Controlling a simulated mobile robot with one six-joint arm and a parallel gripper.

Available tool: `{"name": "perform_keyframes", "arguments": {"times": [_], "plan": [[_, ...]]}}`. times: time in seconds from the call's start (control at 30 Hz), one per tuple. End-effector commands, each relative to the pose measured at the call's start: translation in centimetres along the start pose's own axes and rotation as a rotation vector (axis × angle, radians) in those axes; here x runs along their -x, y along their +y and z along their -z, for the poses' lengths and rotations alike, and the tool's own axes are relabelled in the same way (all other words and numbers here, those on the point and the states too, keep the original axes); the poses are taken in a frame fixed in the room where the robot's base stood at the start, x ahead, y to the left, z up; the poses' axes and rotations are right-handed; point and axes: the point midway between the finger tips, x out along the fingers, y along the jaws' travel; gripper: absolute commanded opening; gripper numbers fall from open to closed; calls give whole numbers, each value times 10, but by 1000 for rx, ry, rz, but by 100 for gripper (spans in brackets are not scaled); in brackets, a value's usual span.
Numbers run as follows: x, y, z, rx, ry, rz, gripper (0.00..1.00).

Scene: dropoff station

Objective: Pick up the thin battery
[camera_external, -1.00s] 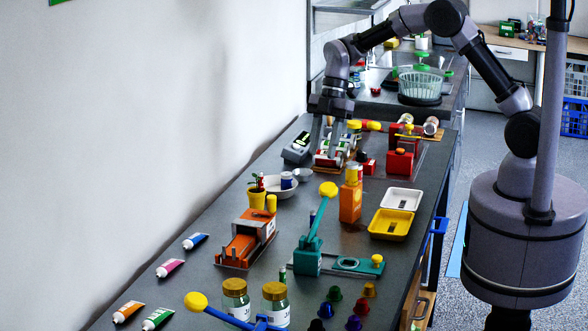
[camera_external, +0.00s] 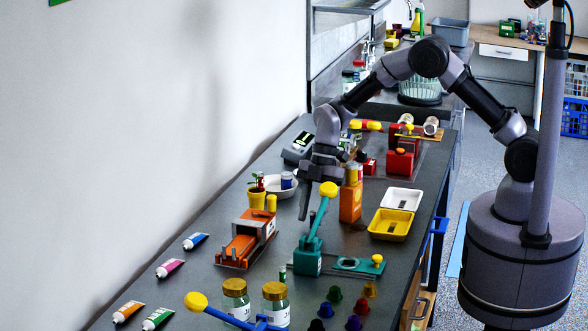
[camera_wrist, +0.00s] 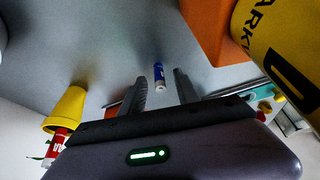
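A thin blue-and-white battery (camera_wrist: 158,75) stands on the grey bench in the wrist view, between my finger lines and beyond the tips. In the external view a small blue piece of it (camera_external: 312,216) shows beside the teal press lever, which partly hides it. My gripper (camera_wrist: 161,79) is open and empty, its two dark fingers apart. In the external view my gripper (camera_external: 313,208) points down above the bench, close to the battery. The yellow lever knob covers part of the fingers there.
The teal press (camera_external: 307,262) with its raised lever stands just in front. An orange box (camera_external: 350,203) is at right and an orange machine (camera_external: 240,246) at left. A plant pot (camera_external: 257,199) and white bowl (camera_external: 281,192) stand behind left. A green battery (camera_external: 282,273) stands nearer the camera.

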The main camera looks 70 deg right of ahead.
Motion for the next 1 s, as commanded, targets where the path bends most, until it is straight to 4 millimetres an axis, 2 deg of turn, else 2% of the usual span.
{"name": "perform_keyframes", "arguments": {"times": [0.03,0.2,0.23,0.57,0.67,0.8,0.9,1.0], "plan": [[1,0,0,0,0,0,36],[1,0,0,0,0,0,3],[1,0,0,0,0,0,0],[3,0,1,0,0,0,0],[20,1,8,2,0,-2,0],[58,1,24,1,0,-3,0],[78,0,32,2,0,-2,0],[91,0,37,1,0,-1,0]]}}
